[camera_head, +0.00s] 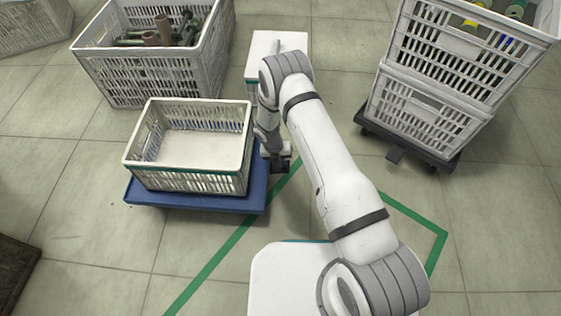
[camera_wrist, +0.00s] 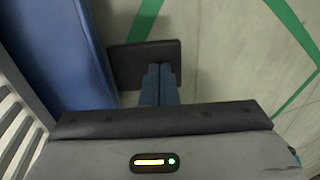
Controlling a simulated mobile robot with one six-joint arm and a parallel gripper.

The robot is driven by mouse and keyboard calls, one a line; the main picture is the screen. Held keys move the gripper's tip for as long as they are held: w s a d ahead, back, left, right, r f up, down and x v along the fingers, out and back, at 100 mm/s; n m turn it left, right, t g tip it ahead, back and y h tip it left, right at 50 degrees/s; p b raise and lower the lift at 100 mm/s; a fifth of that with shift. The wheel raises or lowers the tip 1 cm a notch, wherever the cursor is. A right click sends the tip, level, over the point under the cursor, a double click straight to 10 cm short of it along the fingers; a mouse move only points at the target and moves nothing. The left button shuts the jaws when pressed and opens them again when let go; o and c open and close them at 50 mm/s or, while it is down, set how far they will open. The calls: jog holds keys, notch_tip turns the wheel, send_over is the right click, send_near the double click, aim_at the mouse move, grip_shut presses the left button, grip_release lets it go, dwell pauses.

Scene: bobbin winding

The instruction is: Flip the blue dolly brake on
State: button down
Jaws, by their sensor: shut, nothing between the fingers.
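The blue dolly (camera_head: 190,203) stands on the floor at left of centre in the head view and carries a white crate (camera_head: 190,182). Its blue edge also shows in the wrist view (camera_wrist: 58,45). A dark flat brake pedal (camera_wrist: 125,62) sticks out from the dolly's side. My gripper (camera_wrist: 160,72) is shut and empty, with its fingertips over the pedal's right part. I cannot tell whether they touch it. In the head view my wrist is beside the dolly's right edge, and the fingers are hard to make out there.
A crate with pipe-like parts (camera_head: 150,80) stands behind the dolly. A white box (camera_head: 262,42) is behind my arm. Stacked white crates (camera_head: 425,112) on a dark dolly (camera_head: 440,162) are at right. Green floor lines (camera_head: 222,250) cross open floor.

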aim_at(287, 166)
jog(key=shift+d+f, duration=0.3)
jog(key=shift+f, duration=0.05)
jog(key=shift+d+f, duration=0.35)
jog(key=shift+f, duration=0.25)
jog(key=shift+d+f, duration=0.3)
jog(key=shift+f, duration=0.3)
jog(key=shift+s, duration=0.1)
jog(key=d+r+p, duration=0.3)
jog(key=r+p, duration=0.3)
jog(key=r, duration=0.7)
jog(key=shift+d+r+p, duration=0.2)
jog(key=shift+r+p, duration=0.15)
jog(key=shift+r, duration=0.05)
jog(key=shift+r, duration=0.1)
